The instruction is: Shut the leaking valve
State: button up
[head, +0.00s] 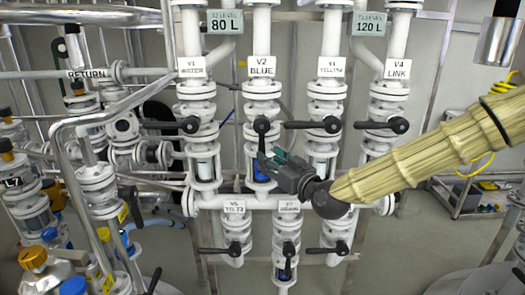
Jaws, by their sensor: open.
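The V2 BLUE valve (262,128) is on the second white pipe, with its black handle pointing down along the pipe. Blue shows in the sight glass below it, partly hidden by my gripper. The V1 valve (188,125), V3 valve (330,126) and V4 valve (398,124) have their handles across the pipes. A lower middle valve (287,250) also has its handle along the pipe, with blue in its glass. I cannot see which valve leaks. My gripper (270,163) is open and empty, just below the V2 handle; contact cannot be told.
Two more lower valves (235,248) (340,250) have handles across their pipes. A grey bent pipe (66,160) and capped bottles (40,268) crowd the left. A cart (462,195) with a yellow hose stands at the right. Open floor shows at the lower right.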

jog(key=shift+p+x, duration=0.75)
jog(key=shift+x, duration=1.65)
grip_shut()
